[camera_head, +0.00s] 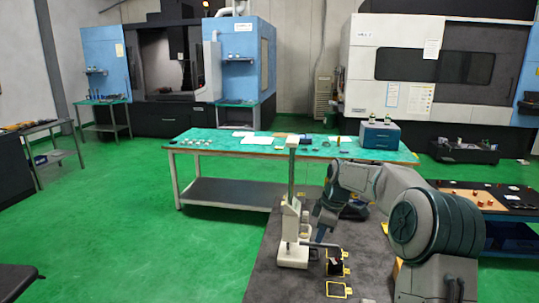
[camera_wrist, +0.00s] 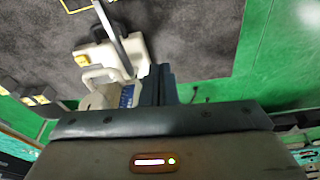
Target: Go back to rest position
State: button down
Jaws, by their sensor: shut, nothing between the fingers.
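My gripper (camera_wrist: 158,80) shows in the wrist view, its dark fingers shut together with nothing between them. A white device with a tall post (camera_head: 293,250) stands on the dark grey surface in the head view. The device also shows in the wrist view (camera_wrist: 98,54), just beyond and left of my fingers. I cannot tell whether they touch it. In the head view my arm is bent over the dark surface and reaches down beside the device; my fingertips cannot be made out there.
Small yellow-edged fixtures (camera_head: 338,289) lie right of the device. A green-topped workbench (camera_head: 225,147) with a blue drawer box (camera_head: 380,136) stands behind. A dark table with orange pieces (camera_head: 482,197) is at the right. The green floor (camera_head: 110,220) at the left is open.

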jog(key=s+a+r+m+h, duration=0.2)
jog(key=s+r+m, duration=0.25)
jog(key=s, duration=0.45)
jog(key=s+d+m+t+b, duration=0.1)
jog(key=s+m, duration=0.4)
jog(key=s, duration=0.8)
jog(key=s+d+f+m+t, duration=0.1)
jog(key=s+m, duration=0.4)
jog(key=s, duration=0.9)
jog(key=shift+s+f+t+b, duration=0.2)
jog(key=shift+f+t+b, duration=0.05)
jog(key=shift+t+b, duration=0.15)
